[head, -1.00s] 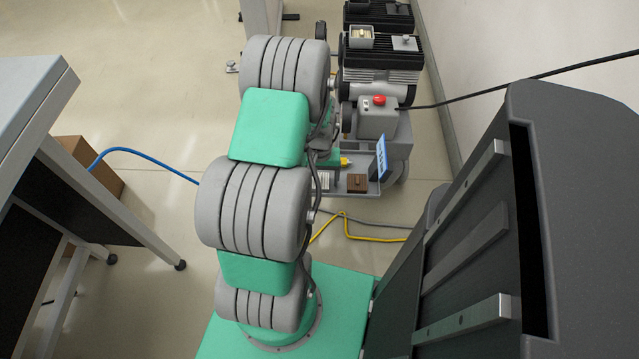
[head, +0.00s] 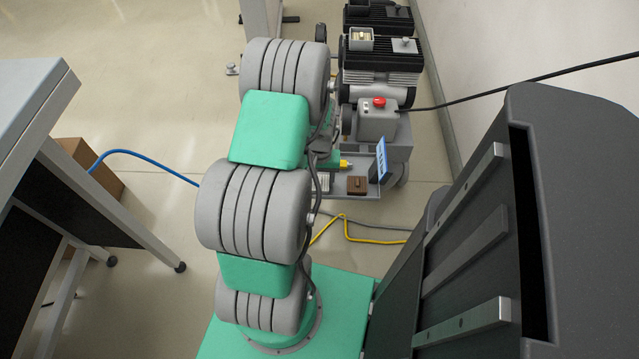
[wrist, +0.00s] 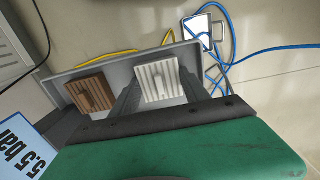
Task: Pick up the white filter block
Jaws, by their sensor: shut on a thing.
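The white filter block (wrist: 163,83), pale and ribbed with a small raised grip on top, is at the centre of the wrist view. In the head view a small part of the white block (head: 323,182) shows beside my arm. My gripper (wrist: 160,94) has one dark finger on each side of the block and is shut on it. The block is over the grey tray (wrist: 117,73); I cannot tell whether it still touches the tray floor. In the head view the fingers are mostly hidden by my arm.
A brown ribbed block (wrist: 92,94) sits left of the white one, with a blue "5.5 bar" sign (wrist: 28,152) nearby. A compressor (head: 380,70) with a red button box (head: 378,122) stands behind. Yellow (head: 345,230) and blue (head: 140,155) hoses lie around.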

